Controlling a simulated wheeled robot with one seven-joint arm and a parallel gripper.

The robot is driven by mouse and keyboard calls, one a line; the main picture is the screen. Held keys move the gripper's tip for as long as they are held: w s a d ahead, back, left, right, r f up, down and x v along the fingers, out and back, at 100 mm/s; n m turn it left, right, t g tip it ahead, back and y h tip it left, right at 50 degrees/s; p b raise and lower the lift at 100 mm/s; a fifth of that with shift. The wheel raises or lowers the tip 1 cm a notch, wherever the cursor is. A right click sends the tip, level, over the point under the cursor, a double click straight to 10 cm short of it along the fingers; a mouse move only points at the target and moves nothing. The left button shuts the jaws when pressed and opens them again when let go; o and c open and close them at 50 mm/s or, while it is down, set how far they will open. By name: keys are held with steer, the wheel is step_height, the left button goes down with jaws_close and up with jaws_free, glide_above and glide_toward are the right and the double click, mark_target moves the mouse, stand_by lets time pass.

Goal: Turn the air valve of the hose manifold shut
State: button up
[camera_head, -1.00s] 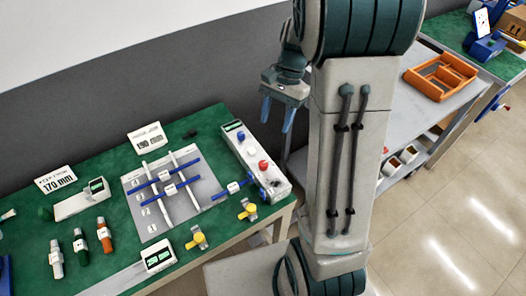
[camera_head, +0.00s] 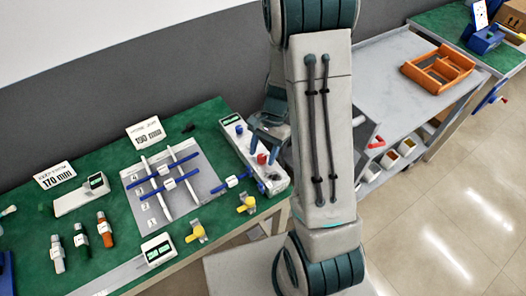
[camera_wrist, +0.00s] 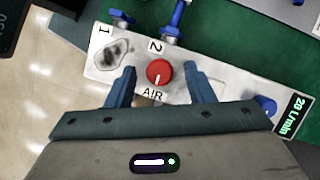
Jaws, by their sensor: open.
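The hose manifold (camera_head: 235,140) is a pale grey block at the right end of the green bench. In the wrist view its panel (camera_wrist: 198,75) shows marks 1 and 2, the word AIR and a display reading 20 L/min. The red air valve knob (camera_wrist: 159,72) has a white pointer line that points down towards AIR. My gripper (camera_wrist: 160,88) is open, with one blue finger on each side of the red knob and a gap to both. In the head view my gripper (camera_head: 265,140) is over the manifold, and my arm hides part of it.
Blue fittings (camera_wrist: 176,20) stick out along the manifold's edge in the wrist view, and a blue knob (camera_wrist: 265,105) is near the display. A grey cart with an orange tray (camera_head: 438,72) is at the right.

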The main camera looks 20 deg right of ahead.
steer(key=shift+s+a+f, duration=0.1)
steer(key=shift+f, duration=0.15)
steer(key=c, duration=1)
